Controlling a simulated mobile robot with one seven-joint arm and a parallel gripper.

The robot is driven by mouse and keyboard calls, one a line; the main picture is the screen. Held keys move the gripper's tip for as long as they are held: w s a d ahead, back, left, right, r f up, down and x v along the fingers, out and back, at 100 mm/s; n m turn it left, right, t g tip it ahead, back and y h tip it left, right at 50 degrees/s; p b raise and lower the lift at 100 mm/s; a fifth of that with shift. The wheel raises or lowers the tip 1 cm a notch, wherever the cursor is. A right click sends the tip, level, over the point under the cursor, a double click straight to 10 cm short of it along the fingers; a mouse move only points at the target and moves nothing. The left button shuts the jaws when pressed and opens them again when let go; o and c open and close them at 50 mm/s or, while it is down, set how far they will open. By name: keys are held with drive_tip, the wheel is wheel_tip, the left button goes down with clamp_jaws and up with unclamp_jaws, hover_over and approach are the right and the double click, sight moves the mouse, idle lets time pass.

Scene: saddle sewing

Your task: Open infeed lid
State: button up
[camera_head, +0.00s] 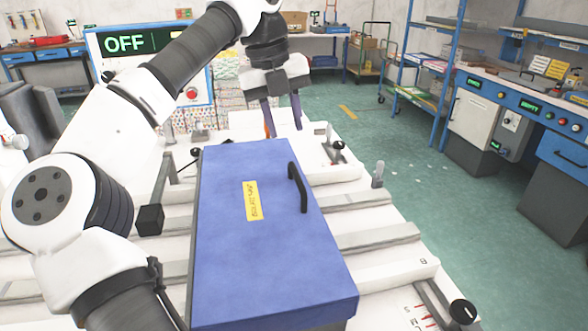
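A blue lid (225,245) lies closed on the white machine bed in the middle of the view. It has a black bar handle (298,188) near its right edge and a yellow label (252,201), whose text is too small to read surely. My gripper (282,124) points down beyond the far end of the lid. Its two fingers are apart, with nothing seen between them. It is well away from the handle and does not appear to touch the lid.
My arm fills the left side. Black-knobbed levers (338,146) stand on the bed near the lid's far end, with another knob (463,311) at the front right. A panel reading OFF (125,43) stands behind. Green floor (400,170) is clear to the right.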

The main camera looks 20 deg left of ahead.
sight(296, 175)
drive_tip(key=f, duration=0.3)
drive_tip(key=d+f, duration=0.1)
drive_tip(key=f, duration=0.3)
drive_tip(key=w+f, duration=0.1)
drive_tip(key=f, duration=0.2)
drive_tip(key=shift+w+d+f+p, duration=0.1)
drive_tip(key=shift+d+f+p, duration=0.15)
drive_tip(key=shift+d+p, duration=0.1)
clamp_jaws()
